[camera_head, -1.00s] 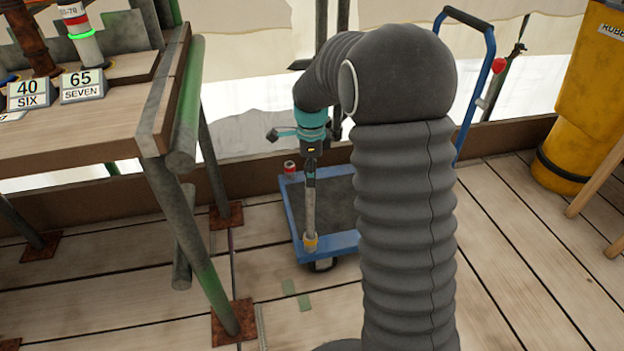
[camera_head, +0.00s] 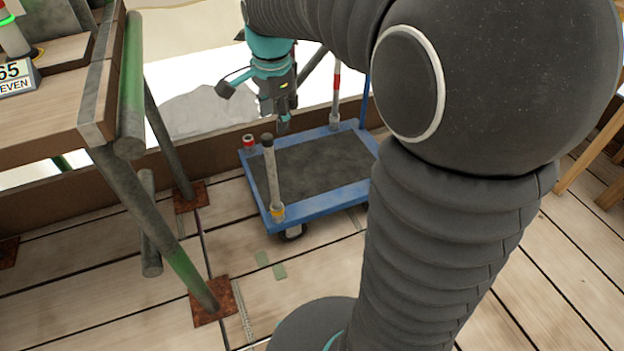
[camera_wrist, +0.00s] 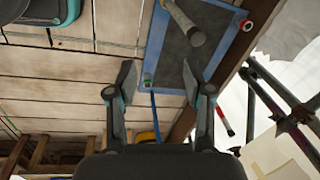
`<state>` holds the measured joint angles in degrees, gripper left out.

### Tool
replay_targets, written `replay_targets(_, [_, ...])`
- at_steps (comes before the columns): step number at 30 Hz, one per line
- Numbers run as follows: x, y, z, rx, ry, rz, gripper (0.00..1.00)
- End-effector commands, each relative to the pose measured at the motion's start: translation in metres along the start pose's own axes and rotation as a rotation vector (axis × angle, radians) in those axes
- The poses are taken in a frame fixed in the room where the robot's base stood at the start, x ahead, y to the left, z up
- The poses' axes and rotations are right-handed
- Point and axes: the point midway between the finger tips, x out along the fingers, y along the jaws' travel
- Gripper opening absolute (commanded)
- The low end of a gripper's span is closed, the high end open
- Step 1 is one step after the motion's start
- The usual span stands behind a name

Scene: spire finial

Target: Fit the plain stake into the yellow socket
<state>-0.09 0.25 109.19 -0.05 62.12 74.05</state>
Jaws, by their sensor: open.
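The plain grey stake (camera_head: 271,175) with a dark top stands at the near left corner of a blue trolley (camera_head: 330,196). Its lower end is at the yellow socket (camera_head: 278,212) and appears to be in it; the depth is hidden. My gripper (camera_head: 283,122) hangs beside the stake's top, toward the trolley's far side. In the wrist view my gripper (camera_wrist: 158,76) is open with nothing between the fingers.
A red socket (camera_head: 248,142) is at the trolley's far left corner. A red-and-white banded stake (camera_head: 336,95) stands at its far edge. A green socket (camera_wrist: 148,82) shows in the wrist view. A wooden bench (camera_head: 50,120) with scaffold legs is at left. The trolley's middle is clear.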

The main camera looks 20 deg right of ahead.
Motion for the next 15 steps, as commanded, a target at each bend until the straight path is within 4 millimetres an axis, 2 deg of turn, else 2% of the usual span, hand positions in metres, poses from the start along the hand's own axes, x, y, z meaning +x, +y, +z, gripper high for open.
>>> replay_targets(1, [-0.011, 0.016, 0.005, -0.082, 0.009, -0.026, 0.51])
replay_targets(6, [-0.033, 0.065, 0.019, -0.381, 0.05, -0.098, 0.51])
replay_targets(10, [-0.042, 0.102, 0.03, -0.611, 0.096, -0.144, 0.51])
replay_targets(15, [-0.044, 0.15, 0.044, -0.903, 0.172, -0.191, 0.51])
